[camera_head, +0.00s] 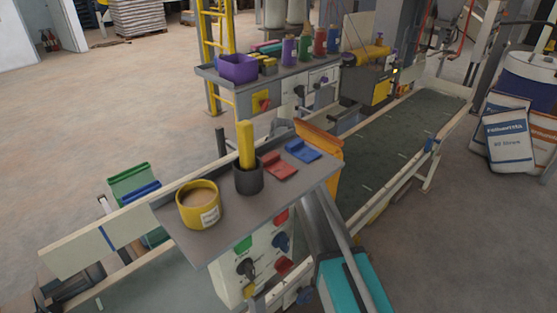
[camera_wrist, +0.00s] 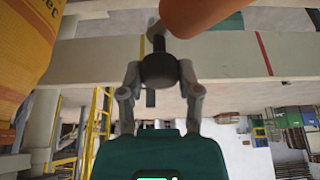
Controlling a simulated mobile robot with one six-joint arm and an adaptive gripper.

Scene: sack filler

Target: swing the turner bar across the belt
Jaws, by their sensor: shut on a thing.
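In the wrist view my gripper (camera_wrist: 162,88) has its two fingers closed around a dark round knob (camera_wrist: 158,70). An orange rounded bar (camera_wrist: 205,14) lies just beyond the knob at the top edge; it looks like the turner bar, and only its end part shows. I cannot tell how the knob joins it. In the head view the belt (camera_head: 408,132) runs from lower left to upper right. The control stand's tray (camera_head: 222,220) hides its middle stretch and my gripper's hold. An orange shape (camera_head: 318,140) shows behind the tray; I cannot tell whether it is bar or sack.
A yellow-orange printed sack (camera_wrist: 22,50) is close at left in the wrist view. The tray carries a yellow cup (camera_head: 198,207) and a dark holder (camera_head: 248,178) with a yellow stick. A second bench (camera_head: 300,78) stands behind. White sacks (camera_head: 508,140) stand right of the belt.

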